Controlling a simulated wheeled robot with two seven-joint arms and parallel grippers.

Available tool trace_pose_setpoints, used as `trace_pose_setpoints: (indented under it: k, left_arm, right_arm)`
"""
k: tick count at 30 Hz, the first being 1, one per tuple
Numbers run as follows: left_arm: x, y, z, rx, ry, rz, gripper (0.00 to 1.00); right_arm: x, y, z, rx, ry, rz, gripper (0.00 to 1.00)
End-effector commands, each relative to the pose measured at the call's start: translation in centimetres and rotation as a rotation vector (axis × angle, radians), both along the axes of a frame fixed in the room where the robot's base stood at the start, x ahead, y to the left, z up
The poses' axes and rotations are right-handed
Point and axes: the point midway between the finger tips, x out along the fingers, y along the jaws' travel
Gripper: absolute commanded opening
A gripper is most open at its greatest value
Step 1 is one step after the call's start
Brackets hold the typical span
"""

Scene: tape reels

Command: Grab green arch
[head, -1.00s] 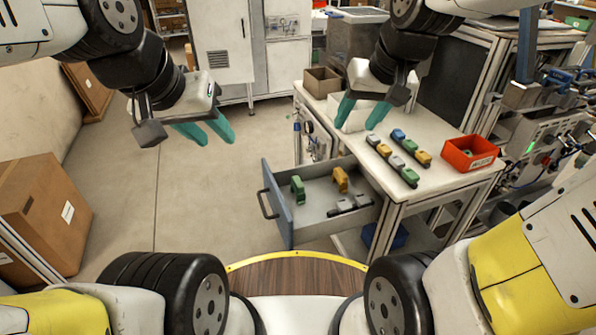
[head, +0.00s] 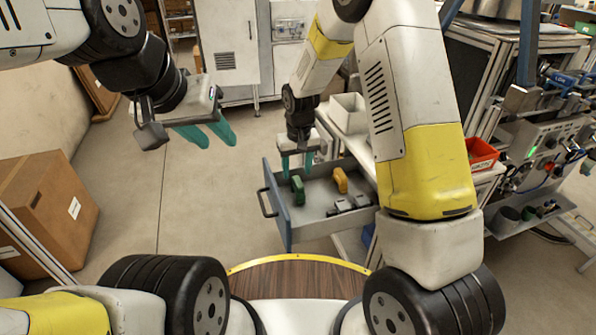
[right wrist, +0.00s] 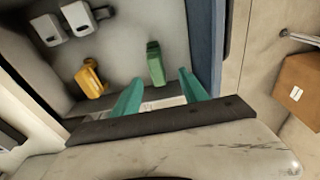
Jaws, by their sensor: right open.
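The green arch (head: 297,190) stands in the open drawer (head: 318,213), near the drawer's front panel at the left. It also shows in the right wrist view (right wrist: 156,64), ahead of my fingers and between their lines. My right gripper (head: 297,176) is open and empty above the drawer, with its teal fingertips close to the green arch in the head view. The gap to the arch is hard to judge. My left gripper (head: 207,138) hangs empty over the floor at the left, its two teal fingers spread apart.
A yellow arch (head: 340,180) stands right of the green one in the drawer, with grey pieces (head: 348,205) nearer the right side. The drawer's blue front panel (head: 277,204) borders the space. My right arm hides most of the worktop. A red bin (head: 481,155) shows beyond it.

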Motion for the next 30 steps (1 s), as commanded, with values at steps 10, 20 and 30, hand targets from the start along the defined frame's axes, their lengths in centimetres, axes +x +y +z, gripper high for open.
trace_pose_setpoints:
  k: [10,20,30]
  left_arm:
    - [0.0,0.0,0.0,0.000,0.000,0.000,0.36]
    - [0.0,0.0,0.0,0.000,0.000,0.000,0.36]
    - [0.0,0.0,0.0,0.000,0.000,0.000,0.36]
  right_arm:
    - [1.0,-0.4,-4.6,-0.001,0.004,-0.003,0.51]
    - [1.3,-0.3,-6.6,0.000,0.000,-0.001,0.51]
    - [1.3,-0.3,-6.6,0.000,0.000,-0.002,0.06]
